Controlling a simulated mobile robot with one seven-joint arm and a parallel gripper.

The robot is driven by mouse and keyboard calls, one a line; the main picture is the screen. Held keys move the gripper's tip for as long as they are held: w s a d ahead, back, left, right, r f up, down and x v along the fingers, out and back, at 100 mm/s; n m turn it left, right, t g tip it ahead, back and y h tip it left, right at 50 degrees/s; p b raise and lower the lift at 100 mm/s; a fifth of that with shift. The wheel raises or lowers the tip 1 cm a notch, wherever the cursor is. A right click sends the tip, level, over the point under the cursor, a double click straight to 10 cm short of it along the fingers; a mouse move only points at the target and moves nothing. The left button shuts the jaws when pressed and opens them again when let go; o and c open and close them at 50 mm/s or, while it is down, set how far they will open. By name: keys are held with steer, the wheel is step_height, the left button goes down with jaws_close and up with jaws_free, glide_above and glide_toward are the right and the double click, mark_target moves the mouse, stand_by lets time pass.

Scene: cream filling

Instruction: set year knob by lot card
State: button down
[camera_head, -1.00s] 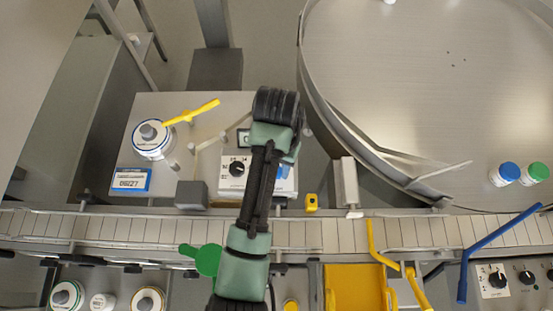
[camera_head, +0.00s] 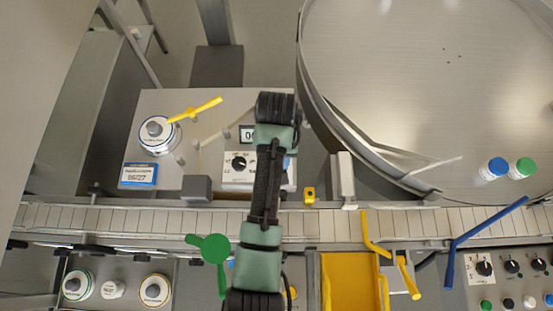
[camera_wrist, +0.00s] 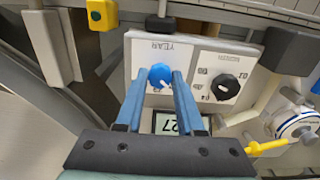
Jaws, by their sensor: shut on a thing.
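The blue year knob (camera_wrist: 160,76) sits under the YEAR label on a white panel (camera_wrist: 143,55) in the wrist view. My gripper (camera_wrist: 161,80) has its two blue fingers closed on the knob, one on each side. A display (camera_wrist: 168,123) between the fingers reads 27 upside down; its rest is hidden by a finger. In the head view, my arm covers the year knob, and the display (camera_head: 246,133) shows only in part. The lot card (camera_head: 140,175), white with a blue edge, lies at the left and seems to read 06/27.
A black month knob (camera_wrist: 224,87) is beside the year knob. A white reel with a yellow handle (camera_head: 194,110) stands at the left. A slatted conveyor (camera_head: 120,219) runs in front. A round steel table (camera_head: 430,80) with blue- and green-capped jars is at the right.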

steer(key=c, duration=0.5)
jaws_free()
steer(key=shift+r, duration=0.15)
steer(key=shift+r, duration=0.4)
steer(key=shift+r+p, duration=2.85)
steer(key=shift+r, duration=3.15)
